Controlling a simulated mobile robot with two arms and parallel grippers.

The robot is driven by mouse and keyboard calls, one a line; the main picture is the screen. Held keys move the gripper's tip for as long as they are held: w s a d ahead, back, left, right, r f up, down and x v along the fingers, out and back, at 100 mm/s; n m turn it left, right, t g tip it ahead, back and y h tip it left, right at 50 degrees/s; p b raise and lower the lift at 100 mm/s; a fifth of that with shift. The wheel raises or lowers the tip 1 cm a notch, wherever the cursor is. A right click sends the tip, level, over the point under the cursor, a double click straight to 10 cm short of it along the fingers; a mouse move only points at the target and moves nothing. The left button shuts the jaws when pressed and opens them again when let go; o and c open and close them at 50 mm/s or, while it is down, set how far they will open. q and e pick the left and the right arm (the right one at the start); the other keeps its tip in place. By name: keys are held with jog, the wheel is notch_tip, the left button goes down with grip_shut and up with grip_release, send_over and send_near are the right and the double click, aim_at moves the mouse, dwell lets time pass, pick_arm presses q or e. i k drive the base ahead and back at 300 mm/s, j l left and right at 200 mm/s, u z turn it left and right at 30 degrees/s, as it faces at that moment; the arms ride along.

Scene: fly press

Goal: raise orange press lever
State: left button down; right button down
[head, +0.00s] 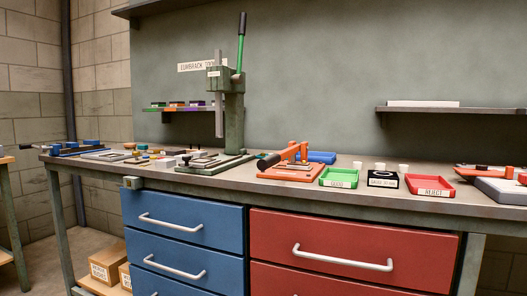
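The orange press (293,171) stands on the workbench near its front edge, right of the centre of the head view. Its orange lever (285,154) lies low and slants down to the left, ending in a dark grip (267,162) close to the base plate. The pivot end sits at the right, by a short orange upright (304,150). Neither of my grippers is in view, and nothing touches the lever.
A tall green press (233,110) with a raised green-handled lever stands left on the bench (222,183). A green tray (339,178), black tray (383,179) and red tray (430,186) sit right. Blue and red drawers are below.

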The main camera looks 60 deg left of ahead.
aim_at(265, 164)
jog(key=u, duration=0.4)
jog(key=j+u, duration=0.1)
jog(key=u, duration=0.35)
jog(key=i+u, duration=0.1)
jog(key=u, duration=0.7)
jog(key=i+l+z, duration=0.1)
jog(key=i+l, duration=0.05)
jog(key=l, duration=0.1)
